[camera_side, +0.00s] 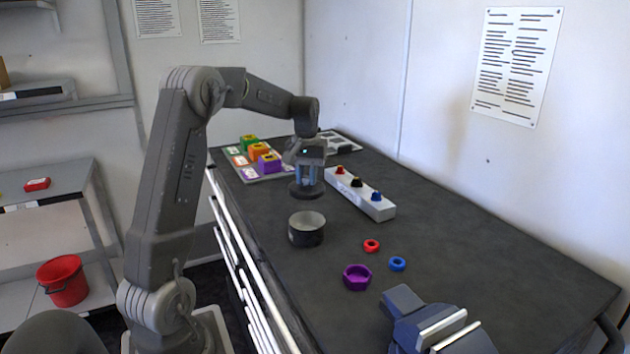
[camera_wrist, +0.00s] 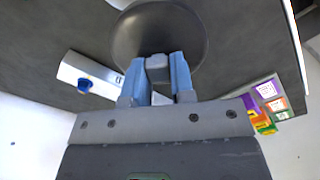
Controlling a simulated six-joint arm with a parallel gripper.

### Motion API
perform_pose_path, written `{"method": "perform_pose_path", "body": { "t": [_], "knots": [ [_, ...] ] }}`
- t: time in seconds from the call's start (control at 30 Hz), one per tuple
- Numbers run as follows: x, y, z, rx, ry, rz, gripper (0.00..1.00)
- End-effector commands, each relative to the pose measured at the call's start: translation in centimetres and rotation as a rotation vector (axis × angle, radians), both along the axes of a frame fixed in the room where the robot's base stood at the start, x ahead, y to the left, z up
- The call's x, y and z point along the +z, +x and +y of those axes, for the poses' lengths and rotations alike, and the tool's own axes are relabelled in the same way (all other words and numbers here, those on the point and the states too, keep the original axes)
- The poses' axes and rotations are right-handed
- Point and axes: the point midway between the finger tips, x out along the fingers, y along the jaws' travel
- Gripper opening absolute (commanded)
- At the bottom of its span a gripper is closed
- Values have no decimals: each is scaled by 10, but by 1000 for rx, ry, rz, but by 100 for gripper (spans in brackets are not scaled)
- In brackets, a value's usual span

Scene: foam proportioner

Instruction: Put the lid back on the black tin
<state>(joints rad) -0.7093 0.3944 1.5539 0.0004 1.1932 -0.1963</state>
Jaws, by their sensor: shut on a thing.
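The black tin (camera_side: 306,237) stands open and upright on the dark bench, its light inside showing in the side view. My gripper (camera_side: 308,178) is shut on the dark round lid (camera_side: 306,190) and holds it in the air above and behind the tin, apart from it. In the wrist view the lid (camera_wrist: 140,35) is a dark disc beyond the fingers, and my gripper (camera_wrist: 158,65) has its two blue fingers closed on a grey knob at its middle. Part of the tin shows at most at the top edge there, behind the lid; I cannot tell.
A white block with red, black and blue knobs (camera_side: 360,195) stands right of the lid. A purple nut (camera_side: 357,277), red ring (camera_side: 372,245) and blue ring (camera_side: 397,264) lie nearer. A vise (camera_side: 430,325) is at the front, a tray with coloured blocks (camera_side: 270,177) behind.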

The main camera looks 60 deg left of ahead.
Motion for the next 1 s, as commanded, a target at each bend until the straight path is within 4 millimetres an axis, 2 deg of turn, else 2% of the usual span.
{"method": "perform_pose_path", "body": {
  "t": [0.2, 0.4, 0.67, 1.0],
  "knots": [
    [9, -16, -33, 301, 3, -3, 0],
    [12, -28, -54, 510, 4, -5, 0],
    [5, -31, -60, 578, 3, -1, 0],
    [-25, -31, -60, 576, 2, -1, 0]
  ]
}}
